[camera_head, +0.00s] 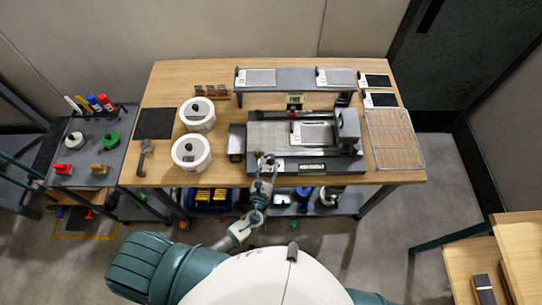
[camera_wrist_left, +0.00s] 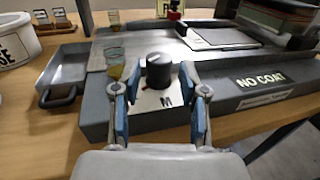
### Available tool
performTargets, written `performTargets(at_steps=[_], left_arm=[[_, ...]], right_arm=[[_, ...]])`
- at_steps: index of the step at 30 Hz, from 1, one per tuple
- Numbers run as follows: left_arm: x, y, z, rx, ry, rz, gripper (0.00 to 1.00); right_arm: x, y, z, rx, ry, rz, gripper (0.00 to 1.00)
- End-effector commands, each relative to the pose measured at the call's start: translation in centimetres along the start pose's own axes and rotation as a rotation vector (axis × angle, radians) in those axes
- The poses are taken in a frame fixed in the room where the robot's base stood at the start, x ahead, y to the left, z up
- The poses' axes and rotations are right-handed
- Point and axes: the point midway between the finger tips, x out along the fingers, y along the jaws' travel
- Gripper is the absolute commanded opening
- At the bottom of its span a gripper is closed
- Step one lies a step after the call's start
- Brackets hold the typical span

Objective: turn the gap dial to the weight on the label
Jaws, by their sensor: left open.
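The gap dial (camera_wrist_left: 159,70) is a black round knob with a pale mark on top, on a white plate (camera_wrist_left: 160,98) lettered "M" at the front of the grey machine (camera_head: 260,129). My left gripper (camera_head: 266,160) is at the machine's front left edge. In the left wrist view its open fingers (camera_wrist_left: 159,82) stand on either side of the dial; I cannot tell whether they touch it. A white-and-grey card (camera_head: 313,133) lies on the machine bed; its writing is too small to read. A "NO COAT" label (camera_wrist_left: 262,80) is on the machine's front. My right gripper is not in view.
Two white tubs (camera_head: 191,153) stand left of the machine, with a small grey tray (camera_head: 236,142) between. A raised grey shelf (camera_head: 296,79) holds cards behind. A wire rack (camera_head: 395,138) lies right. A small glass (camera_wrist_left: 115,62) stands just behind the left finger.

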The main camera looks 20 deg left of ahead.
Motion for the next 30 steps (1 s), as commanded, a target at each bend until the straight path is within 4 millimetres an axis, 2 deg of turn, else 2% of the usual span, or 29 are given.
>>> performTargets(at_steps=[3,7,18,19,21,24,30], left_arm=[[2.1,0.0,0.1,0.0,-0.001,0.0,0.43],[3.5,-0.1,0.0,-0.001,0.0,-0.001,0.43],[4.1,0.0,-0.1,-0.001,0.001,-0.001,0.43],[4.1,0.0,0.0,-0.001,0.001,-0.001,0.38],[4.1,0.0,0.0,-0.001,0.001,-0.001,0.2],[4.1,0.0,0.0,-0.001,0.001,-0.001,0.0],[4.1,0.0,0.0,-0.002,0.001,0.006,0.0]], right_arm=[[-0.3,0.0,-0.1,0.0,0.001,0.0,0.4],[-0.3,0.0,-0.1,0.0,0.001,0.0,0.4],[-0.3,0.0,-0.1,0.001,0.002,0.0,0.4],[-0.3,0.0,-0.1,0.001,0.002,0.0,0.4],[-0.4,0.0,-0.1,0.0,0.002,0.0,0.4],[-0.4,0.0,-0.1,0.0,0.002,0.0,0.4],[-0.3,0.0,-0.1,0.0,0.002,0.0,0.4]])
